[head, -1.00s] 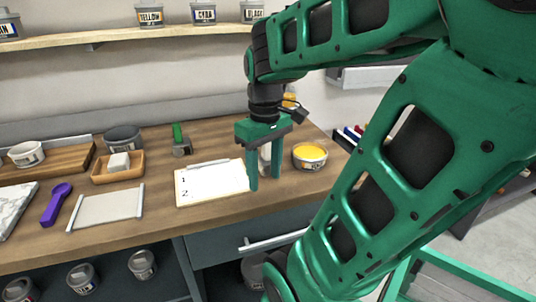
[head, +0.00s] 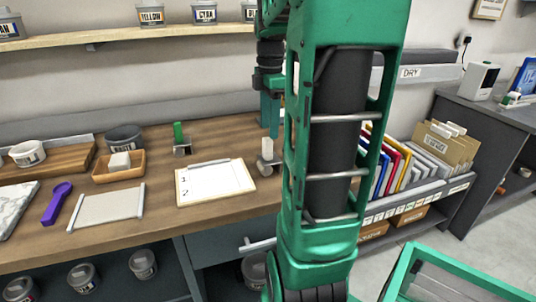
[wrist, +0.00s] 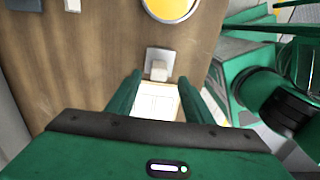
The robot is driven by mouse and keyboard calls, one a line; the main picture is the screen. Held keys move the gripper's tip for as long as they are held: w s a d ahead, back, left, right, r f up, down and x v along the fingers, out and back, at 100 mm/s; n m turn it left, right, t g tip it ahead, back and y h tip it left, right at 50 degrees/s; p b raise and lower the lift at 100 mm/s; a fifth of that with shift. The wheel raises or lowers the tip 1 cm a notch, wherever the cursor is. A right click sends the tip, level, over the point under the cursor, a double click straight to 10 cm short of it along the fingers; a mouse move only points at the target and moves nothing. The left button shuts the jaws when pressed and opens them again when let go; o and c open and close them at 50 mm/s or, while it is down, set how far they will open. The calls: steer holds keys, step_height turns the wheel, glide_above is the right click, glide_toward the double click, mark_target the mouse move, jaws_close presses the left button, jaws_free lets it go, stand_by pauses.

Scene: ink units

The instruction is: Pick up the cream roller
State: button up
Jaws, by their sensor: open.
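The cream roller (head: 267,149), a pale upright handle on a grey base, stands on the bench just right of the clipboard (head: 240,168). In the wrist view the roller (wrist: 157,65) shows just beyond my fingertips, with a gap to them. My gripper (head: 270,130) is open and empty, fingers pointing down, behind or above the roller in the head view. In the wrist view my gripper (wrist: 160,77) has its fingers apart, with the white clipboard sheet (wrist: 158,103) seen between them. My arm hides part of the gripper in the head view.
A tin of yellow ink (wrist: 172,5) is close past the roller. A green-handled roller (head: 180,137) stands further left, near a wooden tray (head: 118,172). A purple scoop (head: 56,203) lies at left. Bare bench separates the two rollers.

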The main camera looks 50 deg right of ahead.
mark_target(270, 145)
steer(key=shift+d+f, duration=0.1)
steer(key=shift+f, duration=3.7)
steer(key=c, duration=1.1)
